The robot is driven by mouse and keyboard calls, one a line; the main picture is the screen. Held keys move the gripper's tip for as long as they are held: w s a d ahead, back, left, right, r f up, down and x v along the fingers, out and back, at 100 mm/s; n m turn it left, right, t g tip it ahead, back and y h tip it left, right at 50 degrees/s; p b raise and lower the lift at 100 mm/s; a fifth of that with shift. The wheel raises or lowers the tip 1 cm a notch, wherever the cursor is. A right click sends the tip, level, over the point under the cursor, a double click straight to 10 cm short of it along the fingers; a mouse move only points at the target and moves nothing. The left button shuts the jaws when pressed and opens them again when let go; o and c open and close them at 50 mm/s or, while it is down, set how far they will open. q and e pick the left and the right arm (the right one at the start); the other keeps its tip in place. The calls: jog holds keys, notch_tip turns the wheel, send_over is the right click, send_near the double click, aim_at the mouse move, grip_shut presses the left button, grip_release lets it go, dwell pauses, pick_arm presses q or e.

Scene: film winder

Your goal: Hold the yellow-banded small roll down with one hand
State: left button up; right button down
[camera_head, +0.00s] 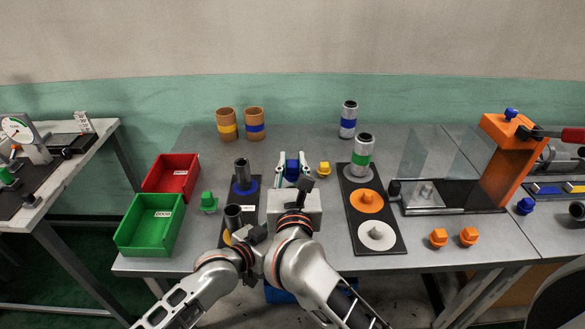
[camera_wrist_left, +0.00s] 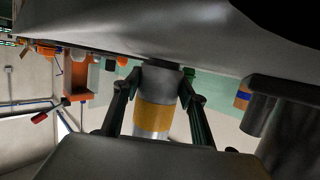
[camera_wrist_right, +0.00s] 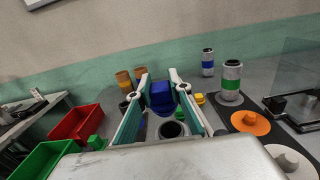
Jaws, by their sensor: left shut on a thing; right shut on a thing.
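In the left wrist view my left gripper (camera_wrist_left: 155,90) is shut around the yellow-banded small roll (camera_wrist_left: 153,117), a grey cylinder with a broad yellow band. In the head view the roll's dark hollow top (camera_head: 233,212) stands at the near end of the black strip, and my left gripper (camera_head: 248,237) is beside it, largely hidden by my wrists. My right gripper (camera_head: 292,165) is shut on a blue knob (camera_head: 291,171). The right wrist view shows the blue knob (camera_wrist_right: 162,97) between the fingers, with a dark round opening (camera_wrist_right: 172,130) below it.
A dark roll (camera_head: 241,170) stands on a blue disc behind. Red (camera_head: 184,158) and green (camera_head: 128,238) bins are left. A green-banded roll (camera_head: 363,150) stands on the right black board (camera_head: 350,222). A clear guard (camera_head: 440,165) and orange press (camera_head: 505,160) lie right.

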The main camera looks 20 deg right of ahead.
jog(key=shift+r, duration=0.35)
pick_arm(q)
jog(key=o, duration=1.2)
jog(key=shift+c, duration=0.2)
jog(key=shift+a, duration=0.1)
